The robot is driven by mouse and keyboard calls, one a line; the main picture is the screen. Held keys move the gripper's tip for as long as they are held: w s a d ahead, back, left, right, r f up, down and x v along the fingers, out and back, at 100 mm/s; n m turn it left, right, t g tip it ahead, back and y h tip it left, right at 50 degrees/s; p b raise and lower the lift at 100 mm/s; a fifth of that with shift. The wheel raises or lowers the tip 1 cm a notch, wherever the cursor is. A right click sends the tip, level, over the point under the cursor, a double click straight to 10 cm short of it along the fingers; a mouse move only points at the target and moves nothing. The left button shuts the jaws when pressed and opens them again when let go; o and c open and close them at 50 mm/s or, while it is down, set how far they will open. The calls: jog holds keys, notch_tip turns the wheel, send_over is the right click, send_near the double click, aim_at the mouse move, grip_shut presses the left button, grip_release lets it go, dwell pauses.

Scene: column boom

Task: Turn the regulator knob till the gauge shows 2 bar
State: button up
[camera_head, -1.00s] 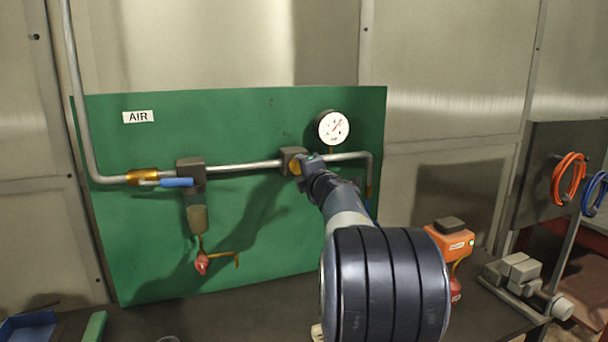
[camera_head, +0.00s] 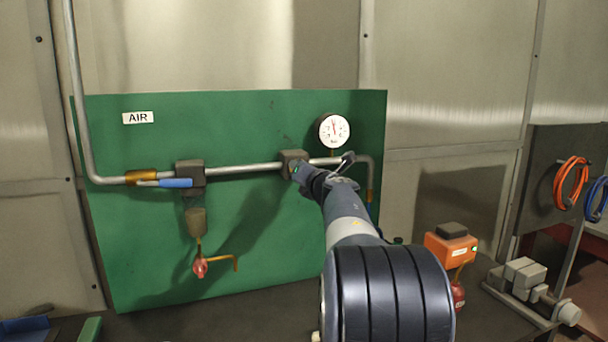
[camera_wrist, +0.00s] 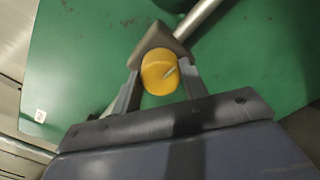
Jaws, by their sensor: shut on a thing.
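The yellow regulator knob (camera_wrist: 158,77) sits between the two jaws of my gripper (camera_wrist: 160,74) in the wrist view, with a pale mark on its face. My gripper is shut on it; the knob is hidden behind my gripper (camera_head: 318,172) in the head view. The dark regulator body (camera_head: 292,157) is on the pipe and also shows behind the knob in the wrist view (camera_wrist: 157,38). The round white gauge (camera_head: 333,130) is above and right of it. Its red needle points nearly straight up, slightly left; the numbers are too small to read.
A green panel (camera_head: 250,115) carries the pipe (camera_head: 240,169), a blue-handled valve (camera_head: 176,183) and a small red part (camera_head: 200,267) below. Open space lies before the panel's left half.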

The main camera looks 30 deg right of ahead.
jog(key=shift+f+n, duration=0.1)
jog(key=shift+n, duration=0.2)
jog(key=o, duration=1)
jog(key=shift+c, duration=0.2)
jog(key=b+v, duration=0.2)
jog(key=v, duration=0.8)
jog(key=shift+s, duration=0.4)
jog(key=p+x, duration=0.2)
jog(key=x, duration=0.8)
jog(key=shift+w, duration=0.4)
